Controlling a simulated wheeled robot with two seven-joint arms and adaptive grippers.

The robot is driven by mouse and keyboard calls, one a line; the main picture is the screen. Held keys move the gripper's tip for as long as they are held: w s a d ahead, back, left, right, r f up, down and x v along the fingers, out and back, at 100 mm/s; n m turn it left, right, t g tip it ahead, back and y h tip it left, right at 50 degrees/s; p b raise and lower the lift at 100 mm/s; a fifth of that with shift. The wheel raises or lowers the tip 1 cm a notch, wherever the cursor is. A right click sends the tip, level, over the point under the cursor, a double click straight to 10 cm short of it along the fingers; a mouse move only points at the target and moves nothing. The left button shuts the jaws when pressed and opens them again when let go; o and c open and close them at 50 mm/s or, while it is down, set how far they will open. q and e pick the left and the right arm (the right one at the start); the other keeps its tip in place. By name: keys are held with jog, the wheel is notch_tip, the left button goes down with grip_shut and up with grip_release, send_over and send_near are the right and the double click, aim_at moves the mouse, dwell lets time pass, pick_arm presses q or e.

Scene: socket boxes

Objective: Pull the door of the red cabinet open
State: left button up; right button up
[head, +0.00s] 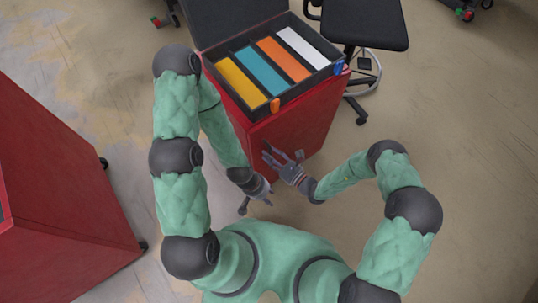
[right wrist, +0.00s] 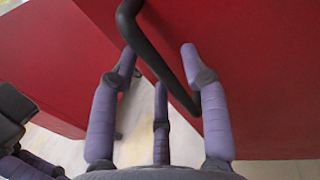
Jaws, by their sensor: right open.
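The red cabinet (head: 318,112) stands in front of me with an open black case on its top. Its red door face (right wrist: 250,90) fills much of the right wrist view. A dark bar handle (right wrist: 160,62) runs across that face and passes between the spread fingers of my right gripper (right wrist: 160,58). I cannot tell whether the fingers touch the handle. In the head view my right gripper (head: 276,158) is open at the cabinet's front. My left gripper (head: 268,195) is lower and to its left, apart from the cabinet; its finger opening is unclear.
The black case (head: 222,74) holds yellow, blue, orange and white blocks. A black chair (head: 365,22) stands behind the cabinet at the right. Another large red cabinet (head: 60,185) stands at the left. The floor at the right (head: 470,150) is clear.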

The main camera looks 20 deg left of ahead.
jog(key=shift+w+a, duration=0.2)
jog(key=shift+a, duration=0.2)
grip_shut()
jog(key=shift+s, duration=0.1)
